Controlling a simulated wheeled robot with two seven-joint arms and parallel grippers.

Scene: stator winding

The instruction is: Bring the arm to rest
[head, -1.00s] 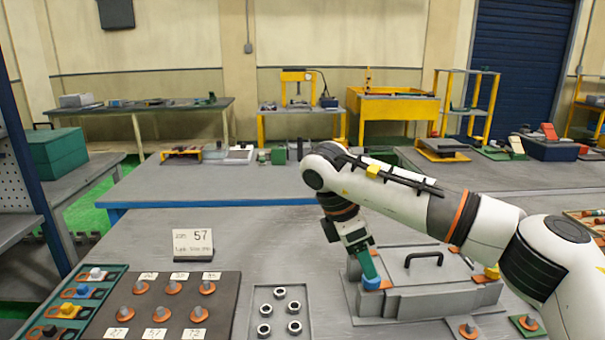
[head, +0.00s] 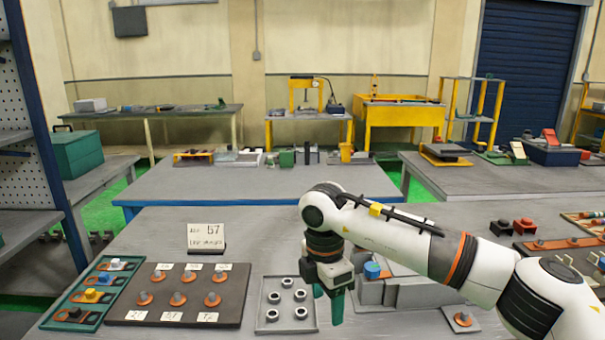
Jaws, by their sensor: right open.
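My right arm comes in from the right, and its gripper (head: 328,297) points down with its green fingers apart and nothing seen between them. It hangs between the grey tray of metal rings (head: 265,318) and the grey block fixture (head: 400,291). A blue piece (head: 372,270) sits on the left end of the fixture, just right of the gripper and apart from the fingers. The arm hides much of the fixture. My left gripper is not in view.
A dark board (head: 235,298) with orange-based pegs and a green tray (head: 65,302) with coloured pieces lie left. Red and black blocks (head: 523,225) lie right.

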